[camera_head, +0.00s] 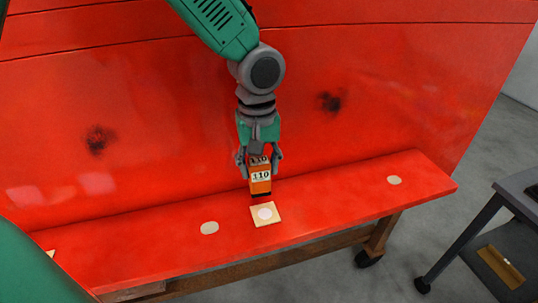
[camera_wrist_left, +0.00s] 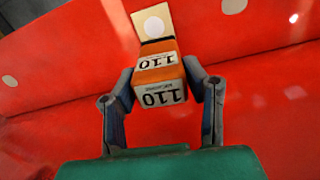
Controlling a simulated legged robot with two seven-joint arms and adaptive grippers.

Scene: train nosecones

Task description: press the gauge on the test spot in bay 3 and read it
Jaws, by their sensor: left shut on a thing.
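My left gripper (camera_head: 260,161) comes down from the top and is shut on an orange gauge (camera_head: 261,186) with white labels reading 110. The gauge also shows between the fingers in the left wrist view (camera_wrist_left: 160,75). Its dark lower end is just behind a square beige plate (camera_head: 277,221) with a pale round spot (camera_head: 265,213), on the red ledge. The plate also shows beyond the gauge in the left wrist view (camera_wrist_left: 139,18). I cannot tell whether the gauge touches the ledge or plate. My right gripper is not in view.
The red ledge (camera_head: 340,195) runs along the foot of a big red panel (camera_head: 180,120) with two dark smudges. Bare pale discs lie on the ledge left (camera_head: 209,228) and right (camera_head: 394,180) of the plate. A dark cart (camera_head: 515,195) stands at the right.

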